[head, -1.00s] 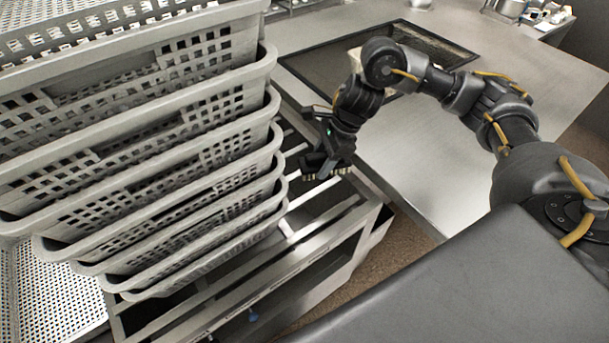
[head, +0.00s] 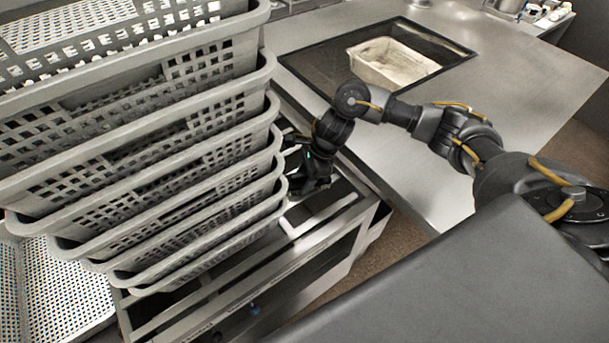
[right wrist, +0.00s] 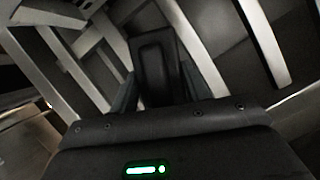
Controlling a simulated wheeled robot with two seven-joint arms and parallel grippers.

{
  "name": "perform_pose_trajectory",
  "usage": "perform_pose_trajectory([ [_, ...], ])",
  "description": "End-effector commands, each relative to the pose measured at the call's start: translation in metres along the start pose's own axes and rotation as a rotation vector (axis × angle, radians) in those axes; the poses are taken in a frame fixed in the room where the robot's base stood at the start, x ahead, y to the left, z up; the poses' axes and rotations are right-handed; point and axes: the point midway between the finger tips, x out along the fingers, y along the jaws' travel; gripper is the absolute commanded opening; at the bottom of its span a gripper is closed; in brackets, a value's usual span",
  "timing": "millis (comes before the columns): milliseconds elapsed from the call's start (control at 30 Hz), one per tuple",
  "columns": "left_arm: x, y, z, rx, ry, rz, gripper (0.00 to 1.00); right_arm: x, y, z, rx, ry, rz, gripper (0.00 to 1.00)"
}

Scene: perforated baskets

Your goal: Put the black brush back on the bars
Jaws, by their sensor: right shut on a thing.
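My right gripper (head: 303,184) is low over the metal bars (head: 328,216), close against the right side of the basket stack. It is shut on the black brush (right wrist: 155,62), whose dark block shows between the fingers in the right wrist view, with pale bars around and behind it. In the head view the brush is hard to tell from the dark gripper. I cannot tell whether it touches the bars. My left gripper is not in view.
A tall stack of grey perforated baskets (head: 135,180) stands on the left of the bars. A pale tub (head: 393,64) sits in a dark recess in the steel counter (head: 500,70) behind. A perforated tray (head: 55,290) is at lower left.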

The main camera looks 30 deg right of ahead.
Motion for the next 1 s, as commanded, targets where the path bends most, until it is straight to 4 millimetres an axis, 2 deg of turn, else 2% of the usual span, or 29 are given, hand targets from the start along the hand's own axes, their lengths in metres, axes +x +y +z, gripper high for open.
perform_pose_trajectory([
  [267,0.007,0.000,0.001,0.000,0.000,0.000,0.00,0.004,0.000,-0.002,0.000,0.000,-0.001,0.26],
  [300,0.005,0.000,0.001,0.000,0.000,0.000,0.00,0.003,0.000,-0.001,0.000,0.000,0.000,0.52],
  [433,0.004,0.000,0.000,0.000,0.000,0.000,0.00,0.002,0.000,-0.001,0.000,0.000,0.000,0.69],
  [833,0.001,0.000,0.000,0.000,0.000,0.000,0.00,-0.004,-0.001,0.000,0.000,-0.001,-0.002,0.69],
  [1000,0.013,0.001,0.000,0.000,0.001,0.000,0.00,-0.032,-0.002,-0.001,-0.003,-0.001,-0.006,0.69],
])
